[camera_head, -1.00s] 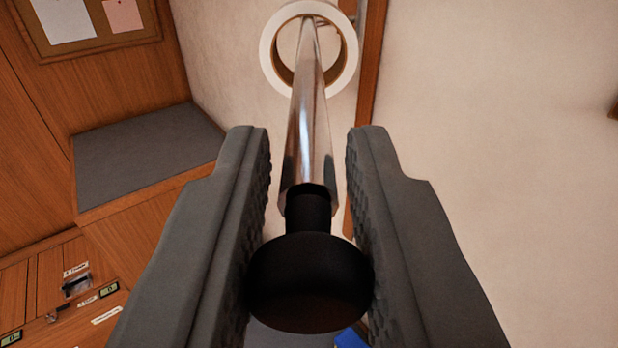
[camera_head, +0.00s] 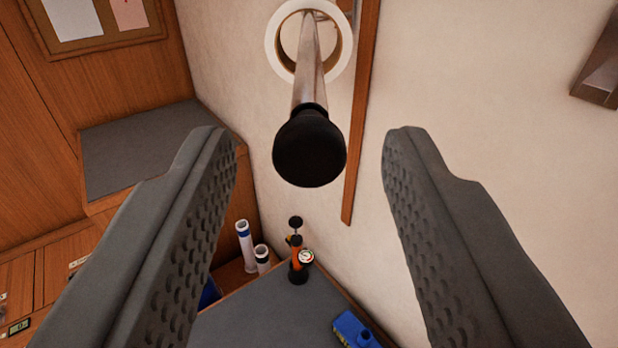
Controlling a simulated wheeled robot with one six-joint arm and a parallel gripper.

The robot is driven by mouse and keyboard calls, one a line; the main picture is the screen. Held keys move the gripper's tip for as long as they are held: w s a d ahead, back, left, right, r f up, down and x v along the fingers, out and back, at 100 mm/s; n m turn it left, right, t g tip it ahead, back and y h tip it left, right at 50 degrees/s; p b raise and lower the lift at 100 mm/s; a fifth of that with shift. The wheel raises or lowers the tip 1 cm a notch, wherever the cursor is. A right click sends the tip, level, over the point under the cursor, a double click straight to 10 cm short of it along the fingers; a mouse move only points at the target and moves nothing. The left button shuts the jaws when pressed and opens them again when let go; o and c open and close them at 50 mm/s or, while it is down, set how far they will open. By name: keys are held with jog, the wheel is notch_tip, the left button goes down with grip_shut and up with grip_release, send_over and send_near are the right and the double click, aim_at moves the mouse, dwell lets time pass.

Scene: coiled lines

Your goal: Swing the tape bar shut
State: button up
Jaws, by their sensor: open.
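The tape bar (camera_head: 309,77) is a shiny metal rod with a black round knob (camera_head: 309,148) on its near end. It points out from the pale wall toward the camera. A white tape roll (camera_head: 272,45) hangs around the bar near its far end. My gripper (camera_head: 310,150) is open, one grey finger on each side of the knob. There is a clear gap between each finger and the knob, so neither touches it. The bar's joint at the wall is partly hidden behind the bar and roll.
A wooden strip (camera_head: 362,120) runs down the wall beside the bar. Below is a grey-topped surface (camera_head: 270,320) with an orange and black gauge device (camera_head: 297,262), white tubes (camera_head: 245,245) and a blue object (camera_head: 354,330). A grey ledge (camera_head: 150,150) is at left; a metal fitting (camera_head: 600,65) is at upper right.

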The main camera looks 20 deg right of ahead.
jog(key=v, duration=1.2)
jog(key=shift+s, duration=0.35)
